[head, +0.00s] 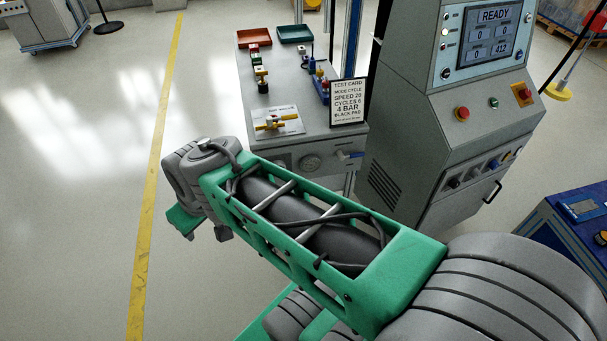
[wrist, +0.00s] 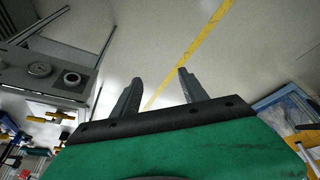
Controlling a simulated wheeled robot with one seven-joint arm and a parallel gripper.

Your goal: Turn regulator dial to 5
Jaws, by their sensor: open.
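The grey front panel (head: 335,158) of the bench carries a round gauge-like face (head: 311,162) and a lever with a blue handle (head: 350,155). In the wrist view the panel (wrist: 30,84) appears upside down at the left, with the round face (wrist: 40,69) and a round knob with a dark centre (wrist: 72,78), which looks like the regulator dial. Its numbers are too small to read. My gripper (wrist: 160,76) is open and empty, apart from the panel, with floor behind its fingers.
A test card (head: 348,102) stands on the bench top beside a white plate with brass fittings (head: 272,124). A grey control cabinet (head: 440,110) stands right of the bench. A blue unit (head: 570,225) is at the lower right. The floor left of the bench is clear.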

